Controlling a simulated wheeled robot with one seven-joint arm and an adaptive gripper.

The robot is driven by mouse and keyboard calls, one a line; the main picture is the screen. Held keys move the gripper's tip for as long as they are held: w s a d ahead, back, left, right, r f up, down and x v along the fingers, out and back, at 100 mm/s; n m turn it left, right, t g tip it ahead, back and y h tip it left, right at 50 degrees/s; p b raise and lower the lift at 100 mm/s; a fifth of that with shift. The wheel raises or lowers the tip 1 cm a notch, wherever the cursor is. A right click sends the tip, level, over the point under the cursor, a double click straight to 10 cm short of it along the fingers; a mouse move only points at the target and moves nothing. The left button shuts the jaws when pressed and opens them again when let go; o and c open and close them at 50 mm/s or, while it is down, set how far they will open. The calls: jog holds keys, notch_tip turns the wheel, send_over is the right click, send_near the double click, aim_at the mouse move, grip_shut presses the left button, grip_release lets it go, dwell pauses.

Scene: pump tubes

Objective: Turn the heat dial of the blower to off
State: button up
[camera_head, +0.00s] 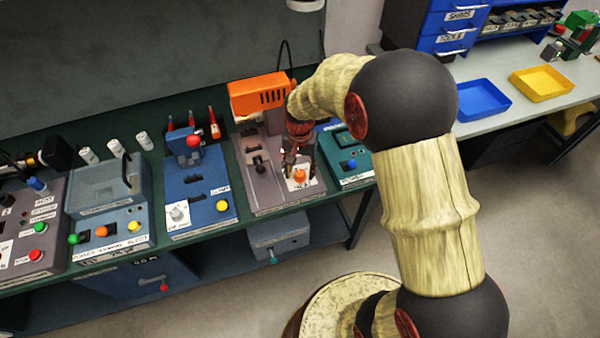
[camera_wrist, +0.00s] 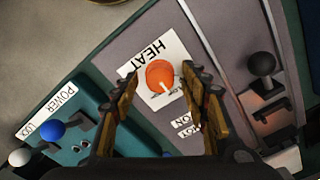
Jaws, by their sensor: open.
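The blower is a grey-mauve unit with an orange housing (camera_head: 260,95), and its base panel fills the middle of the wrist view (camera_wrist: 225,30). Its orange heat dial (camera_head: 299,176) sits at the panel's front on a white plate marked HEAT. In the wrist view the dial (camera_wrist: 158,72) shows a pale pointer mark towards the picture's bottom. My gripper (camera_head: 298,160) is open above the dial. In the wrist view my gripper's fingertips (camera_wrist: 160,80) lie on either side of the dial; I cannot tell whether they touch it. Part of the plate's small print is hidden.
A teal box with a blue knob (camera_wrist: 51,130) marked POWER stands beside the blower. A black lever (camera_wrist: 263,66) is on the blower's other side. A blue unit (camera_head: 196,190) and other panels (camera_head: 110,225) line the green bench. Trays (camera_head: 482,98) lie on another table.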

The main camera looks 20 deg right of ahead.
jog(key=shift+f, duration=0.25)
jog(key=shift+c, duration=0.5)
jog(key=c, duration=1.1)
